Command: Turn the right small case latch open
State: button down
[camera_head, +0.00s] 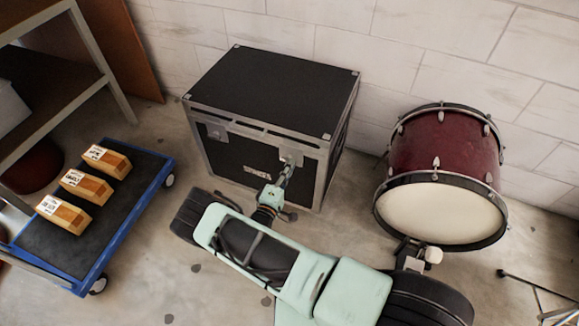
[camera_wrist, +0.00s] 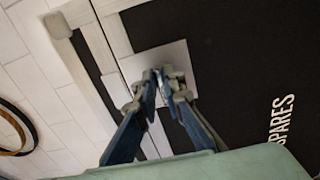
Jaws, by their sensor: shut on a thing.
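The black case (camera_head: 265,95) with silver edges stands on the floor against the wall, lid closed. Its left latch (camera_head: 216,131) sits on a plate on the front face. The right latch (camera_head: 291,157) is partly hidden behind my gripper (camera_head: 285,172). In the wrist view my gripper (camera_wrist: 158,82) has its fingertips together at the latch plate (camera_wrist: 166,62), shut on the small right latch. The latch itself is mostly hidden between the fingertips, so its angle cannot be told. The word SPARES (camera_wrist: 283,122) shows on the case front in the wrist view.
A red bass drum (camera_head: 445,155) stands right of the case, with a pedal (camera_head: 432,256) in front. Bare floor lies between cart and case.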

jog(key=shift+f, duration=0.1)
dwell(0.4)
jog(key=c, duration=2)
grip_release()
jog(key=shift+c, duration=0.2)
jog(key=shift+s, duration=0.1)
jog(key=v, duration=1.2)
